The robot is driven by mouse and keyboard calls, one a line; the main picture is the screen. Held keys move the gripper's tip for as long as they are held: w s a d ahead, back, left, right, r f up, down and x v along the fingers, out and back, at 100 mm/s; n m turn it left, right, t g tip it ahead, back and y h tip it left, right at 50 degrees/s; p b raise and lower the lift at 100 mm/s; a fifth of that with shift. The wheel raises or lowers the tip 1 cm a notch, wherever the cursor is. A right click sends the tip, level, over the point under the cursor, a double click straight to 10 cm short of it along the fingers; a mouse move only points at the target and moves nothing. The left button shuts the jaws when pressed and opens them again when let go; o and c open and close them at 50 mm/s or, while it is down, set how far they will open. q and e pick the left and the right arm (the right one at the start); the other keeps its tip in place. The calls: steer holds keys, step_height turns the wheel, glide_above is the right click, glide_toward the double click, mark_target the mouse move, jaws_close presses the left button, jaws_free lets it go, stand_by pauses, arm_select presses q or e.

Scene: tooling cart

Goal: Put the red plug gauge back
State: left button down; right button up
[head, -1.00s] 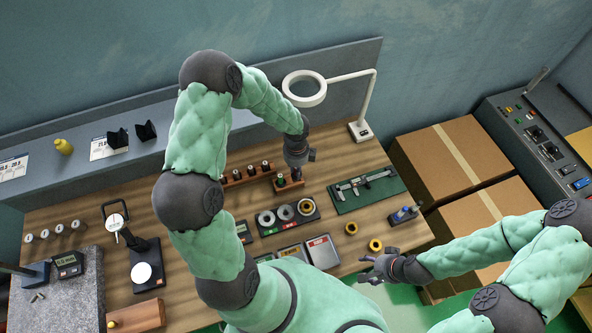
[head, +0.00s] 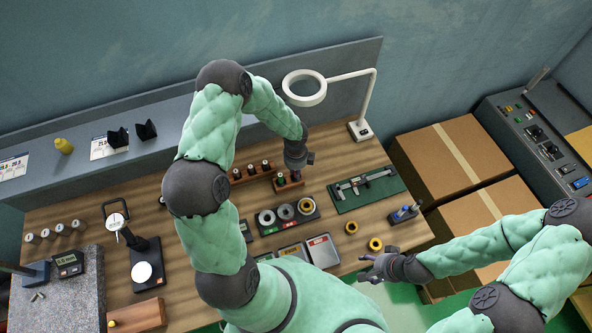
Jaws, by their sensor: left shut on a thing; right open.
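My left gripper (head: 294,174) is shut at a small wooden block (head: 290,186) in the middle of the bench. The thing in its jaws, which I take to be the red plug gauge, is mostly hidden by the fingers and wrist. I cannot tell whether it is seated in the block or just above it. A longer wooden rack (head: 251,178) with several dark-topped gauges stands just left of and behind the block. My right gripper (head: 371,270) is open and empty near the bench's front right edge.
A green mat with a caliper (head: 366,188) lies to the right of the block. A tray of rings (head: 287,217) lies in front. A white ring lamp (head: 304,88) rises behind my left wrist. Brass rings (head: 352,227) and a dial stand (head: 142,256) are also on the bench.

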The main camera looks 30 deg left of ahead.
arm_select(q)
steer(key=shift+f, duration=0.25)
steer(key=c, duration=1.2)
jaws_free()
steer(key=shift+r, duration=0.1)
steer(key=shift+r+p, duration=0.4)
steer(key=shift+r, duration=0.15)
step_height(320, 180, up, 12)
steer(key=shift+f, duration=0.25)
